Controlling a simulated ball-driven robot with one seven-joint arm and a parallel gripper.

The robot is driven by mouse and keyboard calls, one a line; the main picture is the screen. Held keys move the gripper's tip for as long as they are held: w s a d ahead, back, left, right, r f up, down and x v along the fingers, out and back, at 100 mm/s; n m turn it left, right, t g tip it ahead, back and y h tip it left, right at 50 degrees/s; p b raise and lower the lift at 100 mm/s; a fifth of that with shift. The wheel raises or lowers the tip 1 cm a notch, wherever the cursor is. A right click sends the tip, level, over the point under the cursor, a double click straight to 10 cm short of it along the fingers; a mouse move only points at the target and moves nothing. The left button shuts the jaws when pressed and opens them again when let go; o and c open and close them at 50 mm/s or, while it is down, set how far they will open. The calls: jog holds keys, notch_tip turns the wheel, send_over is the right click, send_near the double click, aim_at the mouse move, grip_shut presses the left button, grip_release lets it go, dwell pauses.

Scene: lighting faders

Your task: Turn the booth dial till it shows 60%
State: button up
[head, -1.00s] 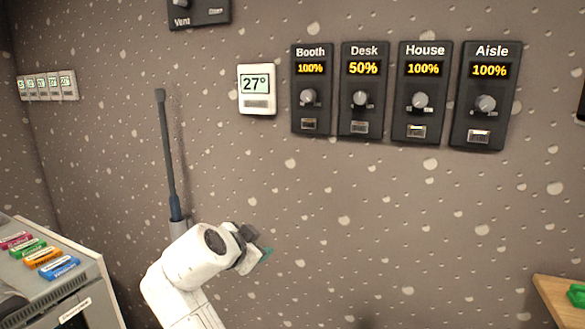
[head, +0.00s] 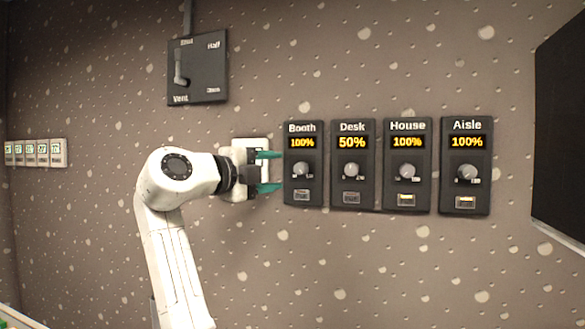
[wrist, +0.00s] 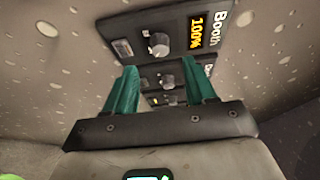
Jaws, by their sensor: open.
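The fingers do not appear to touch the knob.
Desk (head: 352,190) shows 50%; House (head: 407,185) and Aisle (head: 466,188) show 100%. They hang close together right of Booth. A Vent lever panel (head: 198,72) is above. A dark panel (head: 562,140) is at far right.

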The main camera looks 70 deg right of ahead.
aim_at(297, 170)
jog(key=p+x, duration=0.1)
jog(key=x, duration=0.6)
jog(key=shift+d+f+p, duration=0.1)
jog(key=shift+p, duration=0.25)
grip_shut()
